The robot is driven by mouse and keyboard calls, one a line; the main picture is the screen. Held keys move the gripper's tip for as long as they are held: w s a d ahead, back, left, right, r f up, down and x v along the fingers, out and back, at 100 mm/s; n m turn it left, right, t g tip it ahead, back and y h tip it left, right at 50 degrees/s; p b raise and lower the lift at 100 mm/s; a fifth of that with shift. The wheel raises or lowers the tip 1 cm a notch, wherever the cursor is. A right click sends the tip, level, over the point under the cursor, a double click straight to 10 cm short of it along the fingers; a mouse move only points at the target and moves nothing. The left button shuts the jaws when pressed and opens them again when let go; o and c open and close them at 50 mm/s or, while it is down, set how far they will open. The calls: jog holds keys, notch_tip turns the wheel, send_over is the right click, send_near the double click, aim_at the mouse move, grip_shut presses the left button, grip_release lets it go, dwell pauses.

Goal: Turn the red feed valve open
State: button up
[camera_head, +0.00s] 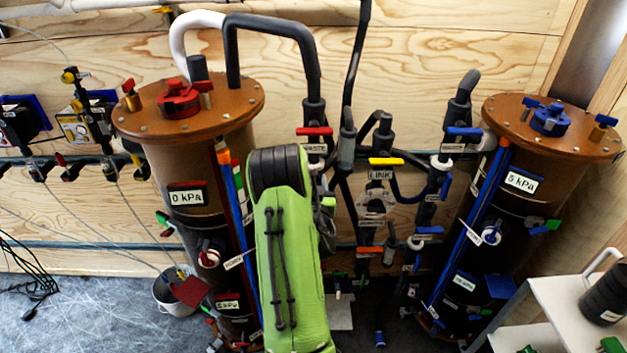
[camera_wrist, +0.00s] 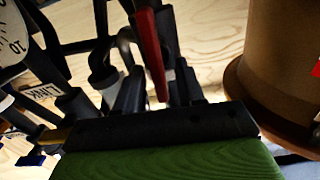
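A red-handled valve (camera_head: 314,131) stands on the pipework between the two brown columns, with a small white label below it that I cannot read surely. In the wrist view a long red handle (camera_wrist: 150,48) reaches down between the two dark fingers of my gripper (camera_wrist: 158,78). It looks like the same valve, but I cannot be sure. The fingers are apart, with gaps beside the handle; whether either touches it I cannot tell. In the head view my green arm hides the gripper and the lower middle pipework.
The left brown column (camera_head: 190,165) and right brown column (camera_head: 510,215) flank the pipes. A yellow LINK valve (camera_head: 386,161), a blue valve (camera_head: 464,131) and an orange valve (camera_head: 370,250) are near. A white shelf (camera_head: 565,310) stands right, a bucket (camera_head: 178,292) left.

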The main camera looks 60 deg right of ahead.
grip_shut()
jog(key=shift+w+f+n+b, duration=0.1)
jog(key=shift+w+n+b, duration=0.05)
jog(key=shift+n+b, duration=0.2)
grip_release()
